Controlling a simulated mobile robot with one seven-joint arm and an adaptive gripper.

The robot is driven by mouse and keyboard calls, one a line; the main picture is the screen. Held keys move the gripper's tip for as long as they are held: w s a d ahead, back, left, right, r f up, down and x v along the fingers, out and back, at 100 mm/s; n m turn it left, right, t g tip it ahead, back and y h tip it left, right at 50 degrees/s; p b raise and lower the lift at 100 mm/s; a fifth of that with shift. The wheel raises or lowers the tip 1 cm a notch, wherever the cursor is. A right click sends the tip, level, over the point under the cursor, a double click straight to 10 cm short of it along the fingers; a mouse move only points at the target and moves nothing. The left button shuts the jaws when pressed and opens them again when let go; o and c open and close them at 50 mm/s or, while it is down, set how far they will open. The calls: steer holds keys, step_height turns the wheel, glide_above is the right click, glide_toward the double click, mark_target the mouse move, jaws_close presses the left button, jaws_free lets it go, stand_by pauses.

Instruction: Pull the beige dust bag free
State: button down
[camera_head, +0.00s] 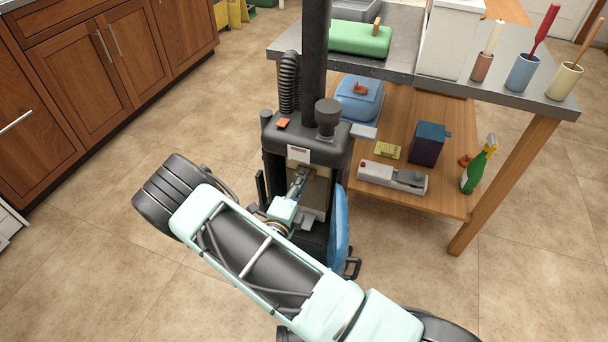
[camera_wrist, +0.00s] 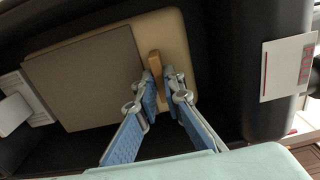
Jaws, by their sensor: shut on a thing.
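The beige dust bag (camera_head: 313,196) sits inside the open front of an upright dark vacuum cleaner (camera_head: 335,157). In the wrist view the bag (camera_wrist: 168,32) shows a beige plate with a grey-brown panel (camera_wrist: 85,80) and a small tan tab (camera_wrist: 155,64). My gripper (camera_head: 298,180) reaches into the opening. In the wrist view my blue-padded fingers (camera_wrist: 160,84) stand on either side of the tab, shut on it. The bag is still within the dark housing. My arm hides part of the opening in the head view.
A blue panel (camera_head: 339,232) stands at the right side of the opening. A wooden shelf (camera_head: 400,200) to the right holds a grey-white device (camera_head: 392,178), a dark box (camera_head: 429,143) and a green spray bottle (camera_head: 477,168). Tiled floor (camera_head: 110,255) is clear at left.

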steer(key=p+v, duration=0.2)
steer(key=v, duration=1)
stand_by(2.0)
steer(key=shift+s, duration=0.2)
steer(key=shift+r, duration=0.1)
